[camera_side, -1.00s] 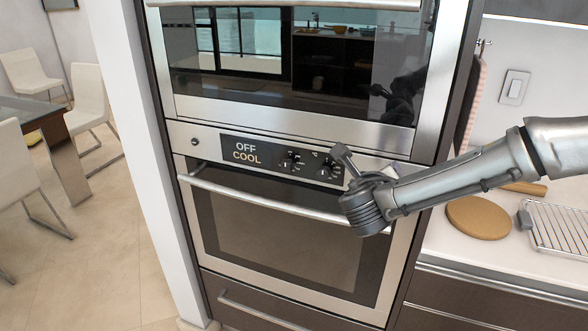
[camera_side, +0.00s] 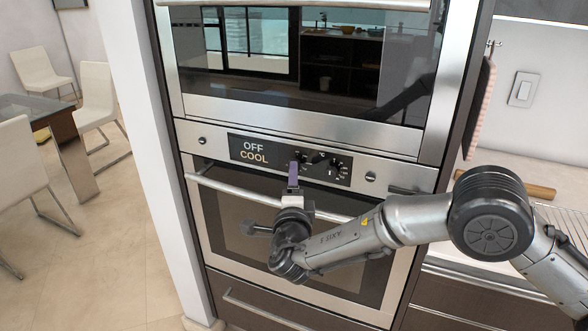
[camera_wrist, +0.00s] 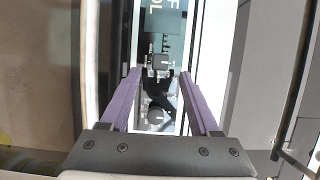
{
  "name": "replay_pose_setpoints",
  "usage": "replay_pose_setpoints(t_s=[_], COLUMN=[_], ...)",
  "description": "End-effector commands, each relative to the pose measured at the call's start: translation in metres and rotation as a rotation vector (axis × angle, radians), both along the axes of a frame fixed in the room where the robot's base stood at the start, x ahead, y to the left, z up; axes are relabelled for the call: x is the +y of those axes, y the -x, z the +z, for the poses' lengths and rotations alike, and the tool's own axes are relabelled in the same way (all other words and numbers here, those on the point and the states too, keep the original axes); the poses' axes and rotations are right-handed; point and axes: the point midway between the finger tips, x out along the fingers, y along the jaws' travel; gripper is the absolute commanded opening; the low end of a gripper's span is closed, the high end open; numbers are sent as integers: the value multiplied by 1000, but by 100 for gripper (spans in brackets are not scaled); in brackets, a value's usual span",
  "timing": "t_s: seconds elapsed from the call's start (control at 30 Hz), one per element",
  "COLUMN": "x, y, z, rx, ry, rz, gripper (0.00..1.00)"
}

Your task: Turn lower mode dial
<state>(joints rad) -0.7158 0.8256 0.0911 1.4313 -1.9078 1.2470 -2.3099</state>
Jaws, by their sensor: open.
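The lower oven's control panel has a display (camera_side: 249,150) reading "OFF COOL", with two dark dials to its right. The dial nearer the display (camera_side: 302,156) is partly hidden by my gripper in the side view. The farther dial (camera_side: 335,165) is in clear sight. My gripper (camera_side: 293,168) is in front of the panel, close to the nearer dial. In the wrist view its purple fingers (camera_wrist: 160,73) are spread apart. The nearer dial (camera_wrist: 160,62) shows between the fingertips, and the farther dial (camera_wrist: 155,115) shows lower down. I cannot tell whether a finger touches the dial.
The lower oven's handle bar (camera_side: 240,193) runs across the door below the panel, close to my gripper. The upper oven (camera_side: 300,105) stands above. A counter with a wire rack (camera_side: 560,225) is at the right.

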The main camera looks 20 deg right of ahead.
Motion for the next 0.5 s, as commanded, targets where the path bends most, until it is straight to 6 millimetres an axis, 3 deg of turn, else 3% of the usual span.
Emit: replay_pose_setpoints(t_s=[0.2, 0.5], x=[-15, -22], y=[-34, -52], z=[-1, 0], rx=[0, 0], ry=[0, -1], rz=[-3, 0], gripper=[62, 62])
